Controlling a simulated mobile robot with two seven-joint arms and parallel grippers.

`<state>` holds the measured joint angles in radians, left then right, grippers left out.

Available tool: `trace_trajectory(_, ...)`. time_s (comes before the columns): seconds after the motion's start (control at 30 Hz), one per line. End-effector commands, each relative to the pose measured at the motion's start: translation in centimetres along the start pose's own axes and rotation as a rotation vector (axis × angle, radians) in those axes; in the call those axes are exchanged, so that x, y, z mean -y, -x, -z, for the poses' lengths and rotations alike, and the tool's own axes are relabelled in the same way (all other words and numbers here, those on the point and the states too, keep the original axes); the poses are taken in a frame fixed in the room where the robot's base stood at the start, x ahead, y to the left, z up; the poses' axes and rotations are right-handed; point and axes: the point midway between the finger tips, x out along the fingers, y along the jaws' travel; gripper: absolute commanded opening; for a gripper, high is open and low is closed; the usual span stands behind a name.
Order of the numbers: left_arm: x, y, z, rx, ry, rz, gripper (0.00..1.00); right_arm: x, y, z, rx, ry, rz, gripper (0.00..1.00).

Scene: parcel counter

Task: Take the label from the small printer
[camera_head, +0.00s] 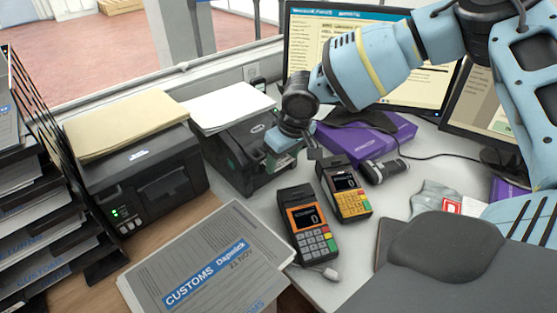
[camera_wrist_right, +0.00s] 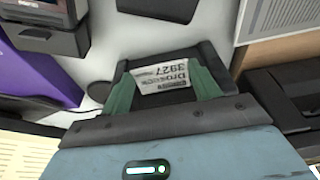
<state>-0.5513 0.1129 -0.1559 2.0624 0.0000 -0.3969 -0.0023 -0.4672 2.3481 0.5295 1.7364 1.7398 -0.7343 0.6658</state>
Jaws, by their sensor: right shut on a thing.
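The small printer (camera_head: 252,158) is dark, with white paper on top and a small green light. It stands at the back, left of the middle. My right gripper (camera_head: 293,146) hangs at the printer's right side in the head view. In the right wrist view, the white printed label (camera_wrist_right: 163,78) sits between the green finger pads of my right gripper (camera_wrist_right: 165,88), which is shut on it. The label is hidden in the head view, and I cannot tell whether it still touches the printer. My left gripper is not in view.
A larger black printer (camera_head: 150,190) stands to the left, beside a paper rack (camera_head: 45,190). Two card terminals (camera_head: 307,222) (camera_head: 345,188) stand in front. A purple box (camera_head: 370,138) lies behind them. A customs paper stack (camera_head: 210,262) covers the front left. Monitors (camera_head: 410,85) stand behind.

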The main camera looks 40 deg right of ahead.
Motion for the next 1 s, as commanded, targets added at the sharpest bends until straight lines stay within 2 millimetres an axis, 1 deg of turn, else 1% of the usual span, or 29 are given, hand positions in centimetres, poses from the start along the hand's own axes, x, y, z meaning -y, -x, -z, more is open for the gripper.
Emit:
trace_trajectory(0.17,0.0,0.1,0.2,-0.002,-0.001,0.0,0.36,0.0,0.4,0.0,0.0,0.0,0.0,0.54)
trace_trajectory(0.7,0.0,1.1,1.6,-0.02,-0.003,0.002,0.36,0.0,3.1,-0.4,-0.001,0.001,-0.001,0.54)
trace_trajectory(1.0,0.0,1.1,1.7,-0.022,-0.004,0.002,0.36,0.0,3.2,-0.4,0.001,0.0,0.0,0.54)
